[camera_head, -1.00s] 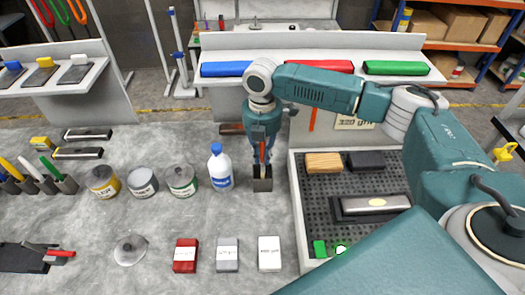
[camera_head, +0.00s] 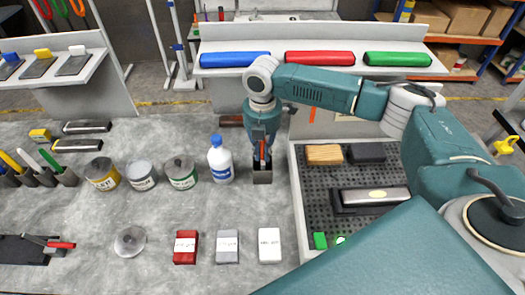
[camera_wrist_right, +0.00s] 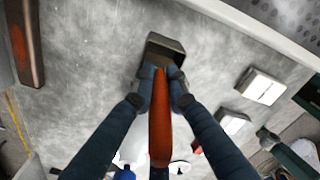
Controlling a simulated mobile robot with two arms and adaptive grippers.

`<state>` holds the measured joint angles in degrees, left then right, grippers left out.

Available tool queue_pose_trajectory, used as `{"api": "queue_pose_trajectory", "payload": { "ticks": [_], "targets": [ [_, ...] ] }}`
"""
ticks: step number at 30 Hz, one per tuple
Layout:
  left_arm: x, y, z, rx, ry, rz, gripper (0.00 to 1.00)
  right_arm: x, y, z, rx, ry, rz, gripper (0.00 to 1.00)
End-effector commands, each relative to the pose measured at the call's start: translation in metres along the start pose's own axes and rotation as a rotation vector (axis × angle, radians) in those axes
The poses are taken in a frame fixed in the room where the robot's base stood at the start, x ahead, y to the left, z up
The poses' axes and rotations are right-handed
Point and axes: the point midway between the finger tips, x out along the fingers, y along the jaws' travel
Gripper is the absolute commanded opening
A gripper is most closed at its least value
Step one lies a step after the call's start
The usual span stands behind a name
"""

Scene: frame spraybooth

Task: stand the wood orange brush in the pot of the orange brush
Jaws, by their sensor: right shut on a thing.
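My right gripper (camera_head: 262,158) is shut on the wood orange brush (camera_head: 262,149), directly above or at the small dark pot (camera_head: 262,175). In the right wrist view the orange-red brush handle (camera_wrist_right: 160,120) runs between the two fingers (camera_wrist_right: 165,88) toward the pot (camera_wrist_right: 165,42). The fingers are close to the pot's near rim. The brush's lower end is hidden by the fingers and pot, so I cannot tell how deep it sits. My left gripper is not in view.
A white bottle with a blue cap (camera_head: 220,160) stands just left of the pot. The perforated tray (camera_head: 318,195) lies to its right. Several tins, including a green-labelled one (camera_head: 182,174), stand further left. Brushes in dark pots (camera_head: 40,173) stand at the far left.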

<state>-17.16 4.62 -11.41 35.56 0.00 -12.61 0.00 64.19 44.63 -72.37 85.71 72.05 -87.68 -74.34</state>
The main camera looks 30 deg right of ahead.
Motion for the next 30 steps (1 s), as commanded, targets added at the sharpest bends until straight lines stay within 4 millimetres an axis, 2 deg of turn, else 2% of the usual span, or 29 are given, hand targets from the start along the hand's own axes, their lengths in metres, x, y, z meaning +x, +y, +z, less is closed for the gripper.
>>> {"api": "queue_pose_trajectory", "payload": {
  "ticks": [30],
  "targets": [
    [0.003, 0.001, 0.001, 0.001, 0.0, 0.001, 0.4, 0.019, 0.0, 0.0, 0.0, 0.0, 0.0, 0.0]
  ]
}}
